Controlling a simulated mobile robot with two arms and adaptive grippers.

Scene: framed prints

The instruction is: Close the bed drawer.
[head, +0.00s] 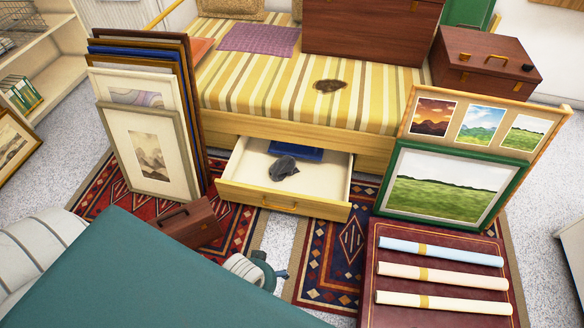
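The bed drawer (240,190) is pulled out from under the bed (240,125), showing its pale inside. Its wooden front has a small handle (279,205). A dark grey crumpled item (284,168) and a flat blue item (303,152) lie inside, towards the back. An arm comes in from the left, and a white ribbed part with a dark teal end, apparently my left gripper (270,270), shows below the drawer front, apart from it. A large teal surface hides much of the arm, and the fingers are too small to read. My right gripper is not in view.
Framed prints (146,150) lean left of the drawer; a green-framed landscape (450,188) stands at its right. A brown case (190,222) sits on the patterned rug (325,245) in front. Rolled prints (440,275) lie on a maroon surface at lower right. Pale floor shows between the rugs.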

